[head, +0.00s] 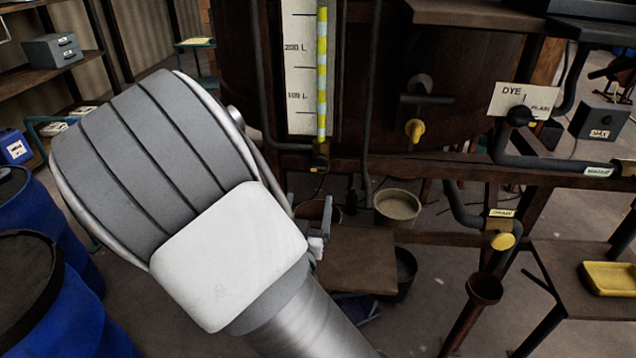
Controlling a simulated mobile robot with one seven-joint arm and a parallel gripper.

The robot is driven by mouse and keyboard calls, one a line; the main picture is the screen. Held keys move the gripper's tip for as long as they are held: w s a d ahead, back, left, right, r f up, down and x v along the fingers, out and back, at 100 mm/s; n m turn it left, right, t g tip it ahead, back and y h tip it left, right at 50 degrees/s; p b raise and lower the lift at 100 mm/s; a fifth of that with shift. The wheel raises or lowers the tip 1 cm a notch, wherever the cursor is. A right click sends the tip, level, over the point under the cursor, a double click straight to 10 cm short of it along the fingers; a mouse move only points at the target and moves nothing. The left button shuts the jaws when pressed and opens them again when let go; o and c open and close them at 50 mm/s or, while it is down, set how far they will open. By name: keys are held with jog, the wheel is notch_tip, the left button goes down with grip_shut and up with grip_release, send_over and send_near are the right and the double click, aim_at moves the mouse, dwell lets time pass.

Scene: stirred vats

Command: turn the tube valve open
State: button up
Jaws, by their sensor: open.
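The sight tube (322,75), striped yellow and pale blue, stands upright on the vat's front beside a white litre scale (300,65). The tube valve (320,156) is a small dark fitting with yellow on it at the tube's foot; its handle angle is too small to tell. My arm fills the left and lower middle of the head view. My gripper (319,232) shows only in part past the arm's edge, below the tube valve in the picture and apart from it. It is open; most of it is hidden, and I see nothing held.
A yellow-tipped tap (414,130) sticks out of the vat (455,80). Right are a dye label (525,100), dark pipes and a yellow drain handle (503,241). Below stand a bucket (397,207) and a brown stool-like surface (357,262). Blue drums (85,300) stand left.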

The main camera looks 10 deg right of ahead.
aim_at(318, 170)
jog(key=shift+w+d+f+b, duration=0.2)
jog(key=shift+f+b, duration=0.1)
jog(key=shift+b, duration=0.6)
jog(key=x, duration=1.1)
jog(key=shift+w+d+r, duration=0.15)
jog(key=shift+w+d, duration=0.15)
grip_shut()
